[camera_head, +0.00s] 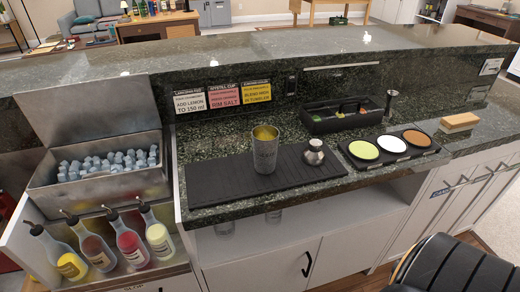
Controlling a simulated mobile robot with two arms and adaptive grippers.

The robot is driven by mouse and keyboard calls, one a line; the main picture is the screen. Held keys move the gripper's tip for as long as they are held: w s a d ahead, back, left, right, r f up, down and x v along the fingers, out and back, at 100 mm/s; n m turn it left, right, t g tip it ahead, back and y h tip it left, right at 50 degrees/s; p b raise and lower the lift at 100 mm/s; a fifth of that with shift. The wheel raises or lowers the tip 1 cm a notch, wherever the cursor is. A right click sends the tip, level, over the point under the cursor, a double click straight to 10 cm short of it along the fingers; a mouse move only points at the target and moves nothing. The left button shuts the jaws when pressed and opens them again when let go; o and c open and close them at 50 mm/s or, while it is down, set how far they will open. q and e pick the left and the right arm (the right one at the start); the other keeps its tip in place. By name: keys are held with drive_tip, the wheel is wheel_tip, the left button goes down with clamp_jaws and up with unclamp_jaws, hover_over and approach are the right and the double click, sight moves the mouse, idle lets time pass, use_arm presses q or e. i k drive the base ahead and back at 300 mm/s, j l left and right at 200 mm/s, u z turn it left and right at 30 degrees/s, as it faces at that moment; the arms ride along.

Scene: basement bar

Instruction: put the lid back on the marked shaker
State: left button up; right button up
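A silver metal shaker tin (264,152) stands upright and open-topped on the black bar mat (215,183). Its inside looks yellowish, and faint dark marks show on its front, too small to read. A small silver domed piece with a knob on top, which looks like the shaker lid (314,155), sits on the right part of the same mat, apart from the tin. Neither of my grippers is in view.
Signs (223,87) stand behind the mat. A black garnish caddy (345,121), a jigger (388,104) and a tray of coloured dishes (391,144) are to the right. An open ice bin (50,182) and bottles (131,244) are left. A black padded seat (455,265) is front right.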

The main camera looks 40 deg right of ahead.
sight(265, 138)
drive_tip(key=z, duration=1.55)
